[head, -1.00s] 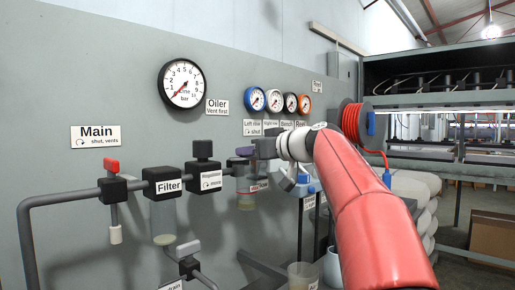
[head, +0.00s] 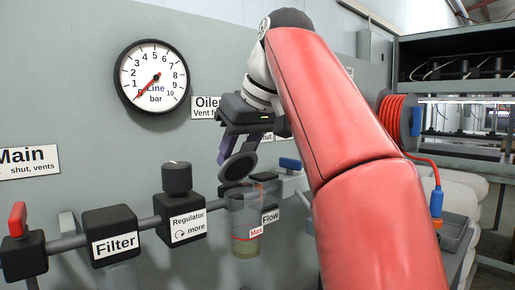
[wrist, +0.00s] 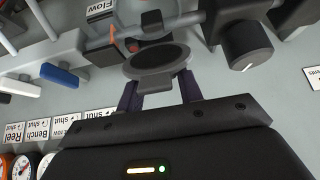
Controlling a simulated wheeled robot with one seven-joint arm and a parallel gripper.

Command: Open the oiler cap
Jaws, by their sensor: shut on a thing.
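The oiler is a clear bowl (head: 245,215) with a red "Max" line and a little yellowish oil at its bottom. Its dark round cap (head: 238,168) stands tilted up above the bowl's top, clear of the opening. Whether a hinge still joins it to the oiler is hard to tell. My gripper (head: 236,150) comes from above and is shut on the cap. In the wrist view the cap (wrist: 157,62) shows its round face, with my gripper's purple fingers (wrist: 160,90) at either side of its tab.
The regulator (head: 186,218) and filter (head: 113,236) sit left of the oiler on the grey pipe. The line gauge (head: 152,75) reads near zero. The red main valve handle (head: 17,219) stands upright. A blue-handled valve (head: 290,164) is close on the right, near my arm.

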